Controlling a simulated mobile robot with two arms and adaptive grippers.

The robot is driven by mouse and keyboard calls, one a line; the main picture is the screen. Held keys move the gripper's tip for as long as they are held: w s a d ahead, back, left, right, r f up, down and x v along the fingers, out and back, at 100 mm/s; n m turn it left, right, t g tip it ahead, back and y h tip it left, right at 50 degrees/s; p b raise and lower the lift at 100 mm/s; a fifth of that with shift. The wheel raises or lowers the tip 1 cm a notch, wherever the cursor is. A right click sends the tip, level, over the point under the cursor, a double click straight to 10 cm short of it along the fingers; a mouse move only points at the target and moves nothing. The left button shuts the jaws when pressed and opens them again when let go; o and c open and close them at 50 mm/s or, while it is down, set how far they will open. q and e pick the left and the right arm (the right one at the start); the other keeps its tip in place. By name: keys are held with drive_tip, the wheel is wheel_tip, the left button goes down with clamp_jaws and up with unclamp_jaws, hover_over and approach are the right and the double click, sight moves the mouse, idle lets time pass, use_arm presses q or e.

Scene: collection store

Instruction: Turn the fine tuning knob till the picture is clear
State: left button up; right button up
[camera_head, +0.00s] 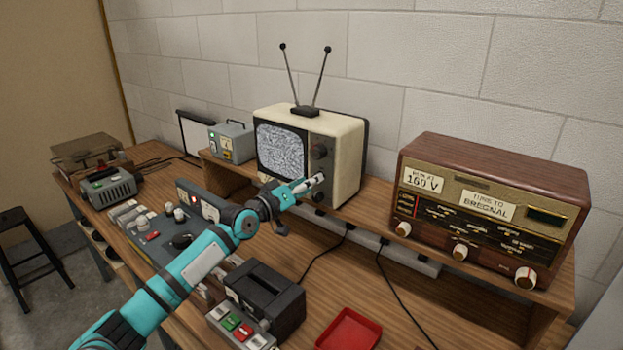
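A cream television (347,150) with two rod antennas stands on the raised shelf. Its screen (281,151) shows grey static with no clear picture. A large dark knob (319,152) is on the panel right of the screen, and a smaller dark knob (319,196) sits lower down. My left arm reaches in from the lower left. My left gripper (318,180) is at the panel between these knobs and hides part of it. Its fingers are too small to tell whether they are open or grip a knob. My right gripper is not in view.
A wooden radio (483,195) with white knobs stands right on the shelf (375,222). A grey meter box (232,141) is left of the television. Below are a control panel, a black device (265,297), a red tray (349,330) and dark cables.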

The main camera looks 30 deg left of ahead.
use_arm(q)
drive_tip(key=shift+w+d, duration=0.15)
drive_tip(key=shift+w, duration=0.5)
drive_tip(key=shift+c, duration=0.5)
drive_tip(key=c, duration=0.4)
clamp_jaws()
drive_tip(key=m+b, duration=0.3)
drive_tip(key=m, duration=0.1)
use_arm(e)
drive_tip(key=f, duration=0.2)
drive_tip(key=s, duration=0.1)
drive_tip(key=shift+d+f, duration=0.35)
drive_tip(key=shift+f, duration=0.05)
use_arm(q)
drive_tip(key=o, duration=0.5)
unclamp_jaws()
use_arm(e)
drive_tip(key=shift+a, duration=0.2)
